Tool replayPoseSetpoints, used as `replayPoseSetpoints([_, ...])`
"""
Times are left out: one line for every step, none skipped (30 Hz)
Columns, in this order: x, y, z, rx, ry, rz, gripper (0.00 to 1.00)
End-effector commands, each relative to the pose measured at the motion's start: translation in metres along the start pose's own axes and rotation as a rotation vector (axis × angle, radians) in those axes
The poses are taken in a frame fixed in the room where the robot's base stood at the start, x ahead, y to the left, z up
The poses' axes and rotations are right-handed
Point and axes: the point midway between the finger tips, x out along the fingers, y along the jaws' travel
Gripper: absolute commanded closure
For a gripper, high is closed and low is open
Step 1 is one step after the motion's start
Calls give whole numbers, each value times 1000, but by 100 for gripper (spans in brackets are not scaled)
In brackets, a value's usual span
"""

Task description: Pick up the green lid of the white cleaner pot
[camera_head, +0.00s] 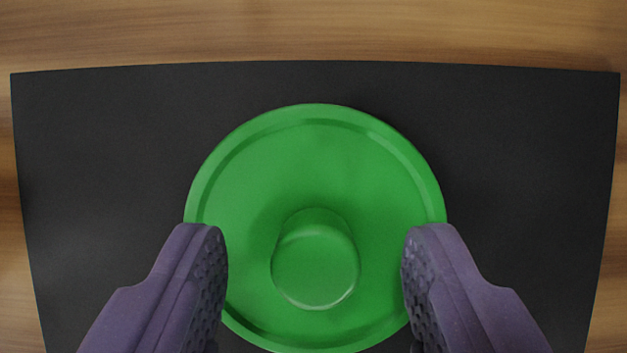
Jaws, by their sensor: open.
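The green lid (330,160) is round, with a raised rim and a short round knob (316,265) at its middle. It fills the centre of the camera view, seen from above. No white pot shows around or under it. My gripper (315,250) is open, its two purple fingers at the left and right edges of the lid. The knob lies between the fingers with a wide gap on each side. The fingers overlap the lid's side edges in the picture; I cannot tell whether they touch it.
The lid is over a flat black mat (100,150). The mat lies on a brown wood-grain surface (310,30), which shows at the top and sides. No other objects stand near the lid in this view.

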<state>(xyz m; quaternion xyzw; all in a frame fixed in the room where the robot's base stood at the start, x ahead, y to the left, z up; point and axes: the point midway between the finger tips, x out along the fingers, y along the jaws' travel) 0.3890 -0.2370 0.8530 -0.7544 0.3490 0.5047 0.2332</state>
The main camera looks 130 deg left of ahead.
Motion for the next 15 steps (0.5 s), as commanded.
replayPoseSetpoints([5, 0, 1, 0, -1, 0, 43])
replayPoseSetpoints([6, 0, 0, 0, 0, -1, 43])
replayPoseSetpoints([6, 0, 0, -1, 0, -1, 43])
replayPoseSetpoints([6, -1, 0, -1, 0, -1, 43])
replayPoseSetpoints([6, -1, 0, -1, 0, -1, 43])
replayPoseSetpoints([5, -1, 0, -1, 0, -1, 43])
replayPoseSetpoints([5, -1, 0, -1, 0, -1, 43])
replayPoseSetpoints([5, -1, 0, -1, 0, -1, 43])
replayPoseSetpoints([5, -1, 0, -1, 0, -1, 50])
replayPoseSetpoints([5, -1, 0, -1, 0, -1, 57])
replayPoseSetpoints([5, 0, 0, -1, 0, -1, 64])
replayPoseSetpoints([5, -1, 0, -1, 0, -1, 73])
replayPoseSetpoints([5, 0, 0, -1, 0, -1, 80])
replayPoseSetpoints([5, 0, 0, -1, 0, -1, 87])
replayPoseSetpoints([5, -1, 0, -1, 0, -1, 96])
